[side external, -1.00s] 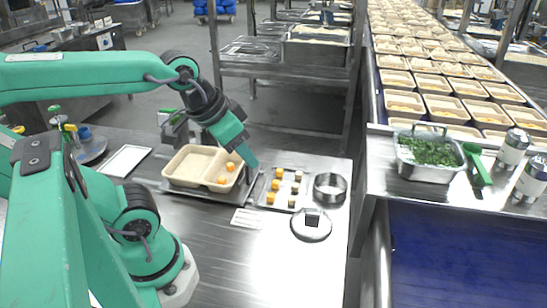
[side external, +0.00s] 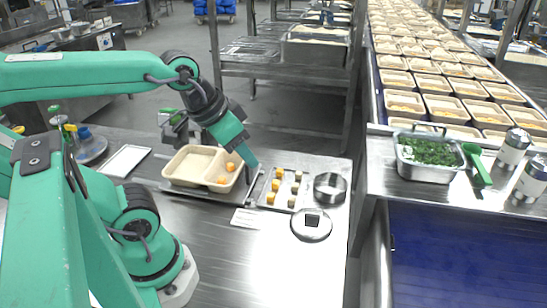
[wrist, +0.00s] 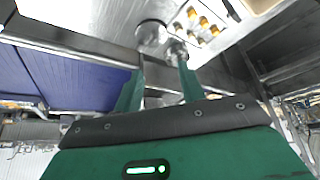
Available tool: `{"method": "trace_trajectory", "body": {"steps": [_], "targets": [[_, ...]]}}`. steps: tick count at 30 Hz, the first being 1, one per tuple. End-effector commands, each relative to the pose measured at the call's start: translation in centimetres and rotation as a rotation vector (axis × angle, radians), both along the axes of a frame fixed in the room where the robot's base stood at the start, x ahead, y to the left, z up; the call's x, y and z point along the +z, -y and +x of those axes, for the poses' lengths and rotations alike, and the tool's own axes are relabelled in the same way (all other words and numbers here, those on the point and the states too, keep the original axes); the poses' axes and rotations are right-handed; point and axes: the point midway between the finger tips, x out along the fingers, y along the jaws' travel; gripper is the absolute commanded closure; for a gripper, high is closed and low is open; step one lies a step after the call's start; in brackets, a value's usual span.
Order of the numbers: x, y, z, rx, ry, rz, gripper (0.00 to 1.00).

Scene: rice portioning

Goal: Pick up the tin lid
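The tin lid (side external: 312,234) is a round, shiny metal disc with a dark square knob. It lies flat on the steel table in front of a round metal tin (side external: 330,188). My gripper (side external: 250,165) is above the table at the right edge of a beige tray, left of the lid and apart from it. In the wrist view, my gripper (wrist: 162,72) shows two green fingers spread apart with nothing held between them. A round metal thing (wrist: 150,36) shows beyond the fingers there; I cannot tell whether it is the tin or the lid.
The beige two-compartment tray (side external: 179,166) holds orange pieces. A small tray (side external: 283,204) of orange and brown cubes lies between it and the tin. A white card (side external: 245,219) lies in front. A pan of greens (side external: 425,172) and shakers stand at right. The front table is clear.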

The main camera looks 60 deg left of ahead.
Motion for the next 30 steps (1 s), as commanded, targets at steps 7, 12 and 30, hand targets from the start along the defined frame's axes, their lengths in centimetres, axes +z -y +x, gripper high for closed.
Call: {"method": "trace_trajectory", "body": {"steps": [7, 12, 30], "targets": [[0.0, 0.0, 0.0, 0.000, 0.000, 0.000, 0.64], [0.0, 0.0, 0.2, -0.008, -0.005, 0.003, 0.64], [-2.6, 0.9, 6.4, -0.243, -0.166, 0.094, 0.64]]}}
